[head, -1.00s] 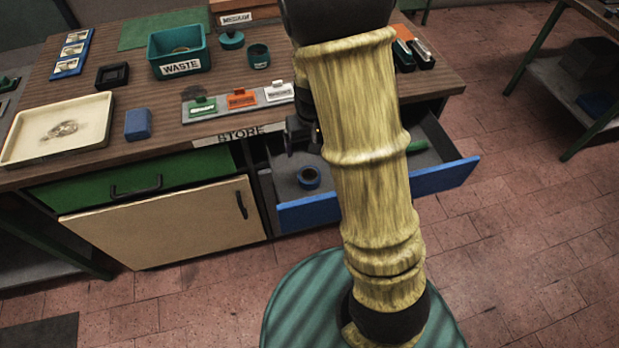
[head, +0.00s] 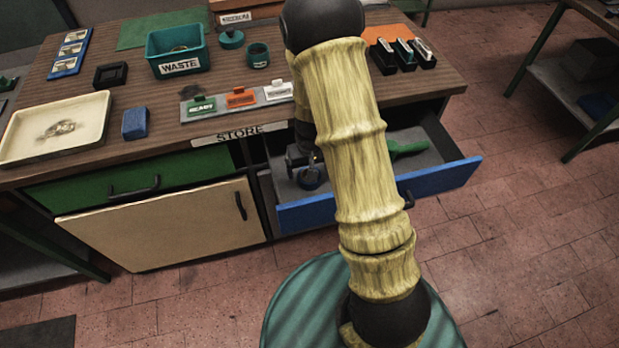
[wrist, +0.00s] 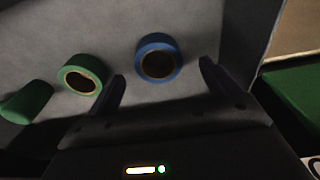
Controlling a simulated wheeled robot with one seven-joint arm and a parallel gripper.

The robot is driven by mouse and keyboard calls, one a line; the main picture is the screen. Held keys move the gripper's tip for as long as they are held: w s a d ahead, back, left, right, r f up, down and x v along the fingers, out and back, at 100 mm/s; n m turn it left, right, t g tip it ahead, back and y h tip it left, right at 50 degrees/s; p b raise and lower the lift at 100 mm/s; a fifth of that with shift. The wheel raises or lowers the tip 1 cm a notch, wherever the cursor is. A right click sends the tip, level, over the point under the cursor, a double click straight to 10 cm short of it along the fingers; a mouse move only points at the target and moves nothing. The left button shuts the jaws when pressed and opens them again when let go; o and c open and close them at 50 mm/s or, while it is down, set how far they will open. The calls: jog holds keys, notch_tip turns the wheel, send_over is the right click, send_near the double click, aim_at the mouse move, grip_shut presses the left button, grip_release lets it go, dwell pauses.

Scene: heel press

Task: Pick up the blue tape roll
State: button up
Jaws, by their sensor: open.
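The blue tape roll (wrist: 172,44) lies flat on the grey floor of the open drawer. In the head view the tape roll (head: 311,180) shows only in part, just below my gripper (head: 304,156). In the wrist view my gripper (wrist: 160,88) is open, with one dark finger to each side of the blue roll's line. The roll is a little beyond the fingertips and nothing is between them. How high the fingers are above the drawer floor I cannot tell.
A green tape roll (wrist: 83,75) and a green object (wrist: 27,102) lie left of the blue roll in the wrist view. The blue drawer front (head: 300,215) and side walls bound the space. The workbench top (head: 75,95) overhangs behind, holding a teal waste bin (head: 178,48) and trays.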

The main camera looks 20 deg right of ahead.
jog(key=shift+w+d+f, duration=0.1)
jog(key=shift+w+f, duration=0.05)
jog(key=shift+f, duration=0.7)
jog(key=shift+w+f, duration=0.2)
jog(key=shift+f, duration=0.65)
jog(key=shift+w+d+f, duration=0.1)
jog(key=shift+w+f, duration=0.05)
jog(key=shift+f, duration=0.7)
jog(key=c, duration=1.1)
jog(key=shift+r, duration=0.1)
notch_tip(320, 180, up, 10)
jog(key=shift+f+p, duration=0.1)
jog(key=shift+p, duration=0.35)
